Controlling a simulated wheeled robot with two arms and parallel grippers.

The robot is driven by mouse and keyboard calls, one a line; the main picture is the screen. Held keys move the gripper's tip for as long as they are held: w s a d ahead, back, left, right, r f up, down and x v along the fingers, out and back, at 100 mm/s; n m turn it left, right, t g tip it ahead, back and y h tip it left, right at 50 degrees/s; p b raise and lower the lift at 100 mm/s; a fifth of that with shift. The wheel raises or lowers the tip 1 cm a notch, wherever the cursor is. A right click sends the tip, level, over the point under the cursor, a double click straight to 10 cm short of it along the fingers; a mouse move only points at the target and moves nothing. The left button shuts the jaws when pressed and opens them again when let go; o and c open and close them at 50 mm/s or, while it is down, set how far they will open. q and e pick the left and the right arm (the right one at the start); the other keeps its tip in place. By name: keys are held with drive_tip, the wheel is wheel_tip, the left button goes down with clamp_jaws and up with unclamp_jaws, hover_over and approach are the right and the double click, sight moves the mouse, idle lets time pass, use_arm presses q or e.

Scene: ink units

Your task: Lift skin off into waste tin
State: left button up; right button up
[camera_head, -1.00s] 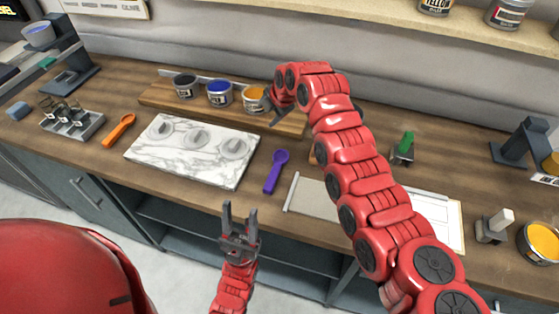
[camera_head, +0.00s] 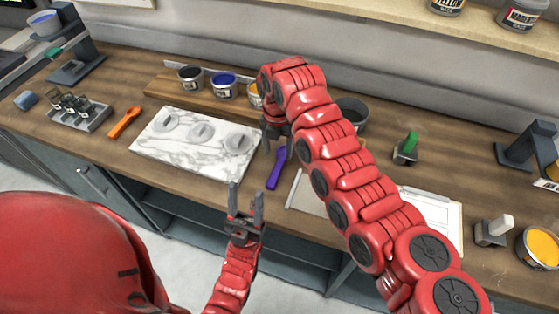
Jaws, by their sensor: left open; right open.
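Black (camera_head: 190,77), blue (camera_head: 223,86) and orange (camera_head: 254,96) ink tins stand on a wooden board; my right arm partly covers the orange one. I cannot make out a skin on any of them. An open dark grey tin (camera_head: 352,108), possibly the waste tin, stands behind my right arm. A purple spatula (camera_head: 274,177) lies right of the marble slab (camera_head: 172,157). My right gripper (camera_head: 278,150) is open and points down over the spatula's upper end, hiding it; contact cannot be told. My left gripper (camera_head: 246,190) is open and empty at the counter's front edge.
An orange spatula (camera_head: 126,121) and a tray of small jars (camera_head: 78,111) are at left. A green-handled tool (camera_head: 408,147), a clipboard (camera_head: 440,212) and a large orange tin (camera_head: 540,248) are at right.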

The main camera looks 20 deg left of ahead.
sight(278, 167)
wheel_tip(278, 167, down, 3)
drive_tip(key=shift+r+p, duration=0.2)
drive_tip(key=shift+p, duration=0.2)
drive_tip(key=shift+f+p, duration=0.25)
drive_tip(key=shift+p, duration=0.1)
wheel_tip(278, 167, down, 4)
drive_tip(key=shift+w+r+p, duration=0.1)
drive_tip(key=shift+r+p, duration=0.15)
drive_tip(key=shift+p, duration=0.55)
drive_tip(key=shift+w+f, duration=0.1)
drive_tip(key=shift+f, duration=0.55)
drive_tip(key=shift+c, duration=0.2)
drive_tip(key=shift+a, duration=0.1)
clamp_jaws()
